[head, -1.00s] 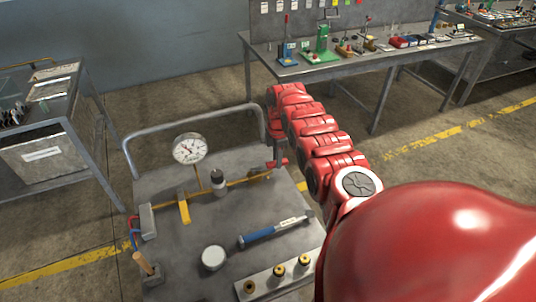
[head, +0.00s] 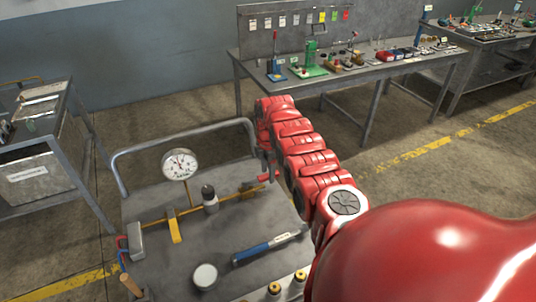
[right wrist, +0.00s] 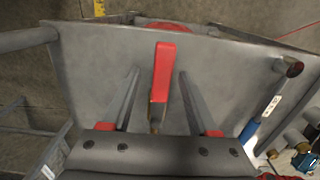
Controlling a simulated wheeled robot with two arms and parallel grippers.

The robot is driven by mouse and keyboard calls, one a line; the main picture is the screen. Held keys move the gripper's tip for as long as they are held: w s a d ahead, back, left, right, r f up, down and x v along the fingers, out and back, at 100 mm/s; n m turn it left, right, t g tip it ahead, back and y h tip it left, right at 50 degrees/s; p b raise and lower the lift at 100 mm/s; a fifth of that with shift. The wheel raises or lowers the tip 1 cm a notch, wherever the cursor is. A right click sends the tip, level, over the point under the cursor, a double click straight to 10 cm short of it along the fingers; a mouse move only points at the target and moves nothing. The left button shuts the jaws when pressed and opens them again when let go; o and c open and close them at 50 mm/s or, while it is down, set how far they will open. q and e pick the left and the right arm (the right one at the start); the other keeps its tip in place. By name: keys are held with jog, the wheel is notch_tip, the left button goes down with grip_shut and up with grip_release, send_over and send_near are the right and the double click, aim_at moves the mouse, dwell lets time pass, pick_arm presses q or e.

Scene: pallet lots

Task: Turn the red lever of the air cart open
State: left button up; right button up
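The air cart (head: 150,275) is a grey flat-topped cart with a bent tube handle, in front of me in the head view. A yellow pipe runs across it. The red lever (head: 268,177) shows small at the pipe's right end, partly hidden by my right arm. In the right wrist view the red lever (right wrist: 164,75) points away from the palm and lies between the two fingers. My right gripper (right wrist: 159,75) is open, with a visible gap on each side of the lever. In the head view my right gripper (head: 265,162) is small beside the lever. My left gripper is out of view.
On the cart are a gauge (head: 180,164), a yellow handle (head: 174,226), a blue-handled tool (head: 265,248), and a white round lid (head: 205,276). A workbench (head: 350,80) stands behind, a grey rack (head: 40,165) at left.

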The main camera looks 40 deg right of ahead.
notch_tip(320, 180, up, 10)
jog(key=b, duration=0.2)
notch_tip(320, 180, up, 6)
send_over(267, 174)
jog(key=shift+s+d+r+p, duration=0.1)
jog(key=shift+r+p, duration=0.1)
jog(key=shift+r, duration=0.15)
jog(key=shift+d+r+p, duration=0.1)
jog(key=shift+r+p, duration=0.05)
jog(key=shift+r, duration=0.2)
